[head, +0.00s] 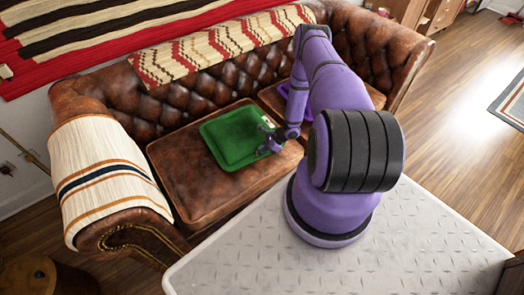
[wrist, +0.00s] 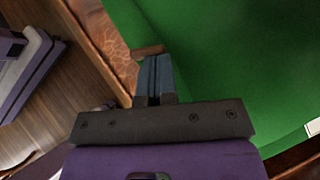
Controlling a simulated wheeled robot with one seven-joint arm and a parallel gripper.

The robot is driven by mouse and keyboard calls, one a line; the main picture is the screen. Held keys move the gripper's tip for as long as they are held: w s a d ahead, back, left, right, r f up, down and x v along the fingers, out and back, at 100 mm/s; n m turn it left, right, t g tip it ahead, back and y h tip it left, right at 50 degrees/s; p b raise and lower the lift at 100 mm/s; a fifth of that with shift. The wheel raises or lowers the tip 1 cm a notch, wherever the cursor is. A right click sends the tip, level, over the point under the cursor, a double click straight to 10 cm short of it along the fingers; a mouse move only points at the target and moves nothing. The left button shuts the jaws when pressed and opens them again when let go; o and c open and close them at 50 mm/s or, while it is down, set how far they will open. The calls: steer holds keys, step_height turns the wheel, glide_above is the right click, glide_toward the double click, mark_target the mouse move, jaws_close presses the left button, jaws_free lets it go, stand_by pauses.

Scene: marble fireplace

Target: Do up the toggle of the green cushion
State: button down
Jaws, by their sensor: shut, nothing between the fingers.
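The green cushion (head: 232,138) lies flat on the left seat of the brown leather sofa. It fills the upper right of the wrist view (wrist: 225,55). My gripper (head: 262,151) is at the cushion's right front side. In the wrist view my gripper (wrist: 153,72) is shut and empty, its fingers at the cushion's edge. A small brown bar (wrist: 148,50), which looks like the toggle, lies at the edge just beyond the fingertips. I cannot tell whether the fingers touch it. No loop can be made out; the fingers may hide part of the fastening.
The sofa's tufted back (head: 185,95) rises behind the cushion, and a striped throw (head: 105,170) covers its left arm. A small pale patch (wrist: 312,128) shows on the cushion's right side.

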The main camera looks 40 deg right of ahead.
steer(key=n+g, duration=0.1)
steer(key=n, duration=0.1)
steer(key=w+n+g+y, duration=0.1)
steer(key=n+g, duration=0.1)
stand_by(0.4)
steer(key=shift+s+a, duration=0.1)
steer(key=shift+a, duration=0.05)
stand_by(1.3)
steer(key=shift+s+a, duration=0.35)
steer(key=shift+s, duration=0.2)
